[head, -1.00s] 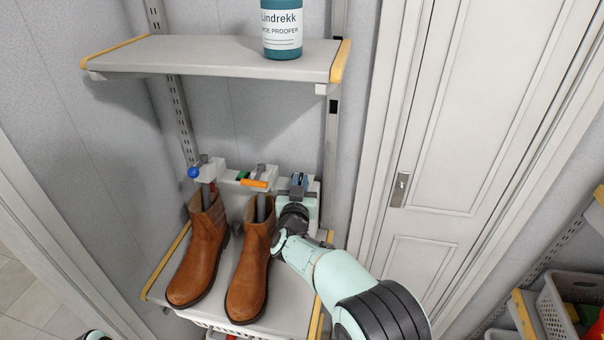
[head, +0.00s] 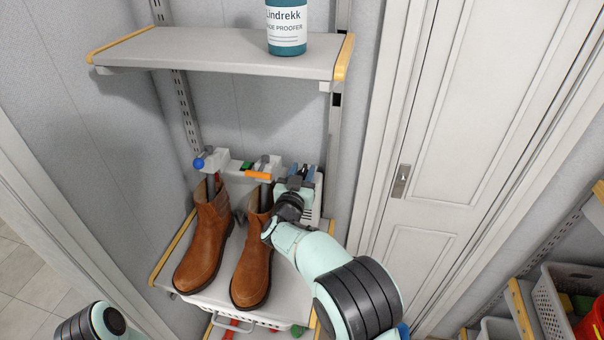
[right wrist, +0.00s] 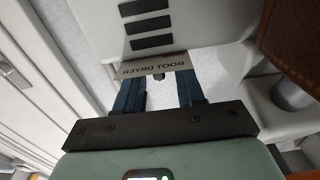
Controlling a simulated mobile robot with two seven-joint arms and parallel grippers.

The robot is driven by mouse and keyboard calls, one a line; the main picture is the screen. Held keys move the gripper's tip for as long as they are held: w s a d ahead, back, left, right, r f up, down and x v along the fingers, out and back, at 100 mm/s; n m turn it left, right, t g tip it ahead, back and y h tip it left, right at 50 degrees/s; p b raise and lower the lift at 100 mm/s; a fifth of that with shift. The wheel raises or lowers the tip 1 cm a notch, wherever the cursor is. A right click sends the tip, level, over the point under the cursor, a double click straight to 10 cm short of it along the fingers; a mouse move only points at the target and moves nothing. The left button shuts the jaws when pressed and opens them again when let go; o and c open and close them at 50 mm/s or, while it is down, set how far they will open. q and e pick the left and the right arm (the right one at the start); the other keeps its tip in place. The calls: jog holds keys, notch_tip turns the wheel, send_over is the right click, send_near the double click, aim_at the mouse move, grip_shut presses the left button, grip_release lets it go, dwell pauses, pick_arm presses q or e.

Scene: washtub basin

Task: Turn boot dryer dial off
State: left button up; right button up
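The boot dryer (head: 238,169) is a pale grey unit on the lower shelf against the wall, with a blue ball, a green part and an orange bar along its top. Two brown boots, left (head: 205,245) and right (head: 252,262), stand at its front. My right gripper (head: 304,172) is at the dryer's right end. In the right wrist view, its two blue fingers (right wrist: 158,92) are apart in front of the BOOT DRYER label (right wrist: 155,67) and slotted housing (right wrist: 150,25). A small dark part shows between them below the label; I cannot tell whether it is the dial. My left gripper is out of view.
An upper shelf (head: 215,55) with a teal bottle (head: 287,28) hangs above the dryer. A white door (head: 460,130) stands to the right. A basket (head: 565,300) is at the lower right. The right boot is close beside my right gripper.

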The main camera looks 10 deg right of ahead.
jog(key=shift+f, duration=0.1)
jog(key=shift+s+a+f, duration=0.1)
jog(key=shift+s+a, duration=0.2)
jog(key=shift+s, duration=0.2)
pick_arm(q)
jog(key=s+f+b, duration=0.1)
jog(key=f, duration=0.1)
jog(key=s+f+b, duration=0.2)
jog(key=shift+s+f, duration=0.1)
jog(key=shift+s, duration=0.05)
pick_arm(e)
jog(key=v, duration=1.2)
jog(key=shift+s, duration=0.2)
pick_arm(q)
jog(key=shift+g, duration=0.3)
